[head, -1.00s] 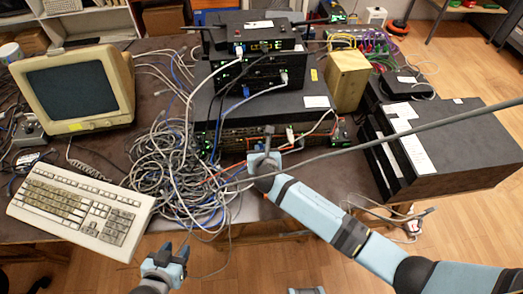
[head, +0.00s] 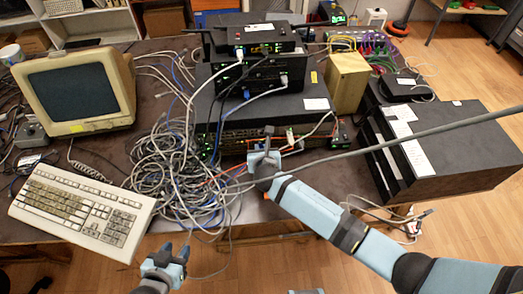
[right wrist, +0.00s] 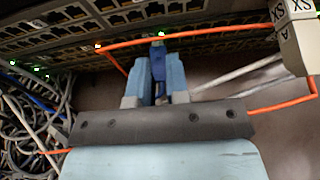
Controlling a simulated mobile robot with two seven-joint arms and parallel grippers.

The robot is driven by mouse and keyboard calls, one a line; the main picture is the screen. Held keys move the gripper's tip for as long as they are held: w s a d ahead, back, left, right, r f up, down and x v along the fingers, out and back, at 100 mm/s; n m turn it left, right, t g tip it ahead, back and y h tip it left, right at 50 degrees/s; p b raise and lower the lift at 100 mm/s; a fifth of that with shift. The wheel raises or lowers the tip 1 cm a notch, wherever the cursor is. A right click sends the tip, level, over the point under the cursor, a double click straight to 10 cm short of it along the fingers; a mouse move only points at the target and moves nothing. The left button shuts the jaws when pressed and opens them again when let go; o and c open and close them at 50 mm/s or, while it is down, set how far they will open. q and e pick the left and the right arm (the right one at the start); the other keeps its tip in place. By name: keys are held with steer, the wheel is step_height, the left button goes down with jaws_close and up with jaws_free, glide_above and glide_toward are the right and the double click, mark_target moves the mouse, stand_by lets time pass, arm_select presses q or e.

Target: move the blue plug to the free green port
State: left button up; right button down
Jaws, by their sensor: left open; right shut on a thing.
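The blue plug (right wrist: 158,64) is between the fingers of my right gripper (right wrist: 160,72) in the right wrist view, pointing at the lower port row of a switch (right wrist: 215,46). Its tip is close to the ports; I cannot tell whether it touches or enters one. In the head view my right gripper (head: 264,152) is at the front of the lower switch (head: 234,140) and hides the plug. Small green lights show along the switch front, but I cannot single out the free green port. My left gripper (head: 175,251) is open and empty before the table's front edge.
An orange cable (right wrist: 200,36) crosses in front of the ports, around my right gripper. A grey labelled plug (right wrist: 297,45) hangs at the right. A cable tangle (head: 170,160) lies left of the switches. A keyboard (head: 82,208) and monitor (head: 75,88) stand further left.

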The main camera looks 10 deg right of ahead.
steer(key=shift+w, duration=0.25)
stand_by(0.6)
steer(key=c, duration=1)
jaws_free()
steer(key=shift+c, duration=0.2)
steer(key=p+v, duration=0.1)
steer(key=v, duration=1.2)
steer(key=shift+s, duration=0.35)
steer(key=shift+r, duration=0.15)
steer(key=s+d+m+y+p, duration=0.1)
steer(key=s+d+m+p, duration=0.2)
steer(key=m, duration=1.3)
steer(key=s+d+m+g+y+p, duration=0.1)
steer(key=s+d+m+p, duration=0.3)
steer(key=s+d+m, duration=0.6)
steer(key=s+m+y, duration=0.1)
steer(key=s+m, duration=0.3)
steer(key=m, duration=0.3)
steer(key=shift+d+f, duration=0.15)
steer(key=shift+f, duration=0.1)
